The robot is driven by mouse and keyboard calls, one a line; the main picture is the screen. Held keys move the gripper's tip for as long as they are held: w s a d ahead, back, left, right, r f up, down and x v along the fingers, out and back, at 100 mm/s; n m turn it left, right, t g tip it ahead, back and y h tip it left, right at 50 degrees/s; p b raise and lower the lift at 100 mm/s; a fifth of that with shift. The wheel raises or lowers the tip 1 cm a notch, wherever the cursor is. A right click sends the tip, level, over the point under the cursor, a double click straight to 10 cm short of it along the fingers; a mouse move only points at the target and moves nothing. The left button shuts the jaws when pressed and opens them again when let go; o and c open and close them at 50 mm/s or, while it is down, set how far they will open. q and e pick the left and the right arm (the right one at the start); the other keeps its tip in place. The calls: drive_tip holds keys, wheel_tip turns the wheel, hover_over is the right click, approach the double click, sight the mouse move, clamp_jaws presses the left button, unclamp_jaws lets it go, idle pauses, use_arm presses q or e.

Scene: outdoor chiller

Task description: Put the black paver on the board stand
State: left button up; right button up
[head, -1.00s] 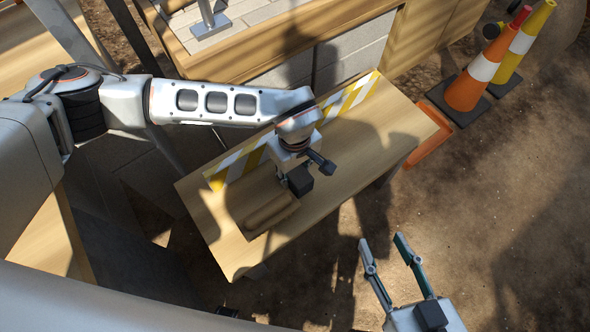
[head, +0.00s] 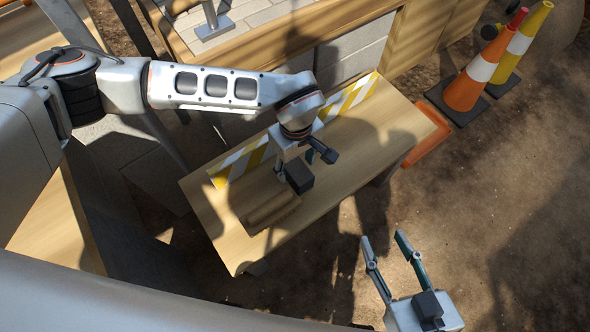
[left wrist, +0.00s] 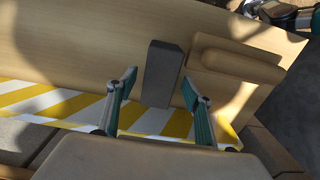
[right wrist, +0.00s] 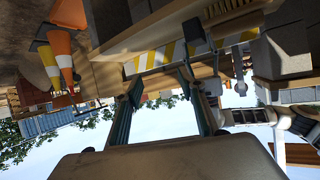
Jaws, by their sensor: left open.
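The black paver (left wrist: 162,72) is a dark grey block on the wooden table. In the left wrist view it lies between and partly beyond the spread fingers of my left gripper (left wrist: 160,84). Whether the fingers touch it is unclear. My right gripper (head: 386,242) is open and empty, off the table's right side.
Yellow-and-white striped tape (head: 240,163) runs along the table's back edge. The table's right part (head: 385,125) is clear. Traffic cones (head: 480,70) stand on the dirt at upper right. A wooden-edged paved counter (head: 265,40) is behind the table.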

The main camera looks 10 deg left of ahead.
sight(296, 166)
use_arm(q)
wheel_tip(296, 166, up, 7)
drive_tip(key=shift+w+r+p, duration=0.15)
drive_tip(key=shift+r+p, duration=0.05)
drive_tip(key=shift+p, duration=0.7)
drive_tip(key=shift+r, duration=0.55)
use_arm(e)
drive_tip(key=shift+s+d+f+n+g+h, duration=0.15)
drive_tip(key=shift+s+d+f+n+g, duration=0.1)
drive_tip(key=shift+s+d+f, duration=0.3)
drive_tip(key=shift+s+d+f+n+g+h, duration=0.15)
drive_tip(key=shift+s+d+f+n, duration=0.15)
drive_tip(key=shift+d+f, duration=0.4)
drive_tip(key=shift+a, duration=0.1)
